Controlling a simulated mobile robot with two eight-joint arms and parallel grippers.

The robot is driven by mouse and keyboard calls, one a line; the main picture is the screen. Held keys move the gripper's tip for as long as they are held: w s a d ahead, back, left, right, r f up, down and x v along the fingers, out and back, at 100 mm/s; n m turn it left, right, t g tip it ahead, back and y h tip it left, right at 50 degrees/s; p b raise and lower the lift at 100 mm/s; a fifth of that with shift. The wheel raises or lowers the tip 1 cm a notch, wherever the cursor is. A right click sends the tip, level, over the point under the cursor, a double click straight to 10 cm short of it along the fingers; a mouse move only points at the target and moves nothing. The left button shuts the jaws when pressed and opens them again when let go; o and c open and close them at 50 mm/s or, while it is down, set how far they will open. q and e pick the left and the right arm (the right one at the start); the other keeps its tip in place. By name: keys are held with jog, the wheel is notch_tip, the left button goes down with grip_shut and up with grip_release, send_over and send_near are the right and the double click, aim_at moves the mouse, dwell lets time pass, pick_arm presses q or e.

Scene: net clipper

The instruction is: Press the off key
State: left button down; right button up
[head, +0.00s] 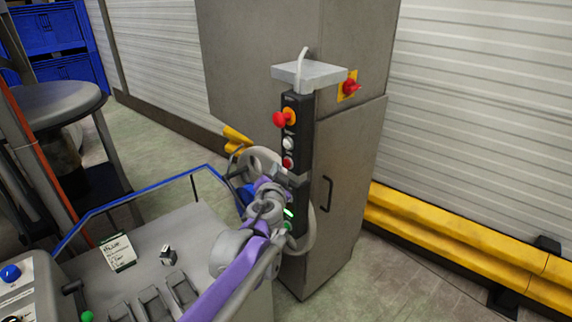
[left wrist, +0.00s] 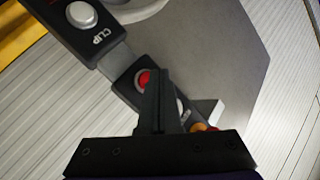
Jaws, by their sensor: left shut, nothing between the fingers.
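A black upright control box (head: 297,110) is on the grey cabinet. It bears a red mushroom knob on an orange base (head: 280,119), a white button (head: 288,143) and a red button (head: 288,162). I cannot read which is the off key. My left gripper (head: 291,177) is in front of the box, just below the red button. In the left wrist view the shut, empty fingers (left wrist: 156,75) point along the box, beside the red button (left wrist: 143,80); contact cannot be told. They partly hide a white button (left wrist: 183,108). A white button marked CLIP (left wrist: 82,14) lies beyond. My right gripper is out of view.
A small grey shelf (head: 310,73) juts out above the box. A red rotary switch on a yellow plate (head: 349,86) is on the cabinet (head: 352,160). A pale cable (head: 307,235) loops behind my gripper. A blue-railed console (head: 150,225) stands at lower left.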

pick_arm(q)
jog(key=shift+w+d, duration=0.1)
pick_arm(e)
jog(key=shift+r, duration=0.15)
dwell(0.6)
pick_arm(q)
jog(key=shift+w+d+p, duration=0.25)
jog(key=shift+w+p, duration=0.05)
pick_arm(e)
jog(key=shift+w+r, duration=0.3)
pick_arm(q)
jog(key=shift+s, duration=0.1)
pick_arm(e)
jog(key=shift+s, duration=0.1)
pick_arm(q)
jog(key=shift+w+d, duration=0.3)
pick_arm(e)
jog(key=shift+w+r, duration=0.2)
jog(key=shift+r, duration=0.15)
pick_arm(q)
jog(key=shift+s+a, duration=0.1)
jog(key=shift+a, duration=0.05)
jog(key=shift+s+a+p, duration=0.4)
jog(key=shift+s+a, duration=0.05)
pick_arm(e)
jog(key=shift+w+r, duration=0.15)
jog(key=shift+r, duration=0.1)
